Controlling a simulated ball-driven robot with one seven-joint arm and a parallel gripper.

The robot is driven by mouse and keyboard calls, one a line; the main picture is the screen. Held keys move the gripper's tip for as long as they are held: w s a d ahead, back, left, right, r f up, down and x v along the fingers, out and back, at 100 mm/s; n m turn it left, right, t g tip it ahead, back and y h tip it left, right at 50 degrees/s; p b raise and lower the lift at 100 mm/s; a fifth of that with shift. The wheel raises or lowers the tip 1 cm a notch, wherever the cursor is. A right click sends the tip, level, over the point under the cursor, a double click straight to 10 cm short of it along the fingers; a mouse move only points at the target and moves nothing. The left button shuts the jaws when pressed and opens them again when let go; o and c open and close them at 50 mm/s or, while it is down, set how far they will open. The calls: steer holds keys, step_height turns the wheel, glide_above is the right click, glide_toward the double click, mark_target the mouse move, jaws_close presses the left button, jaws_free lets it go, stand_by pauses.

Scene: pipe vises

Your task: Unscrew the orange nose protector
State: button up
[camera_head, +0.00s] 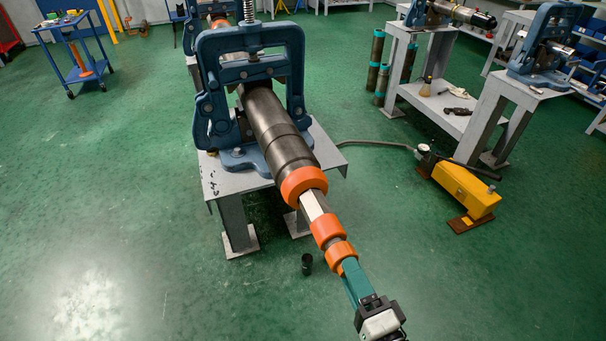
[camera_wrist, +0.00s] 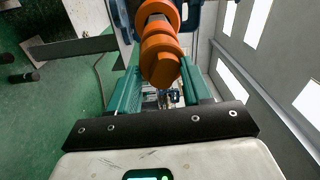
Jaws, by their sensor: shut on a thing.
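The orange nose protector (camera_head: 341,254) is at the free front end of a long dark pipe tool (camera_head: 270,125). It fills the upper middle of the wrist view (camera_wrist: 160,62), with a rounded, faceted end facing the camera. My gripper (camera_head: 349,268) reaches it from the lower right in the head view. Its teal fingers lie on either side of the protector in the wrist view (camera_wrist: 160,76) and are shut on it. The exact contact of the fingertips is partly hidden. A blue vise (camera_head: 208,105) holds the tool, which has more orange rings (camera_head: 303,182) behind the protector.
The vise stands on a grey metal stand (camera_head: 218,187). A small dark cylinder (camera_head: 307,264) stands on the green floor below the tool. A yellow pump (camera_head: 465,191) with a hose is at right. Other stands and vises are behind.

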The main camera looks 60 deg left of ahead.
steer(key=shift+w+r+n+b, duration=0.15)
steer(key=shift+r+n+b, duration=0.1)
steer(key=shift+n+b, duration=0.9)
steer(key=shift+f+n+b, duration=0.15)
steer(key=shift+n+b, duration=0.2)
steer(key=shift+b, duration=0.15)
steer(key=n+b, duration=0.3)
steer(key=b, duration=0.1)
steer(key=shift+w, duration=0.15)
jaws_close()
steer(key=shift+d+r+n+b, duration=0.1)
steer(key=shift+r+n+b, duration=0.3)
steer(key=shift+n, duration=0.3)
steer(key=shift+f, duration=0.1)
